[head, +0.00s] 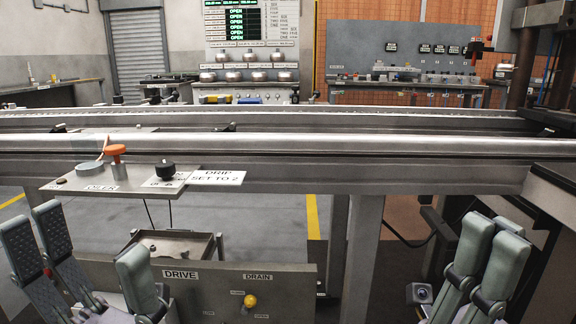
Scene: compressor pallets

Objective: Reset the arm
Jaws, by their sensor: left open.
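My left gripper (88,250) is at the lower left, its grey-green fingers pointing up and spread apart with nothing between them. It is open, in front of and below the small metal panel with an orange knob (116,151) and a black knob (165,169). My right gripper (488,254) is at the lower right, with two fingers close together and pointing up. I see no object in it, but its opening does not show clearly. Both grippers are below the long metal rails (300,147). They appear clear of the rails.
A "DRIP SET TO 2" label (217,177) sits beside the panel. A lower box (290,290) marked DRIVE and DRAIN has a yellow knob (250,301) and stands between my grippers. Metal posts (360,255) support the rails. Benches (405,82) stand behind.

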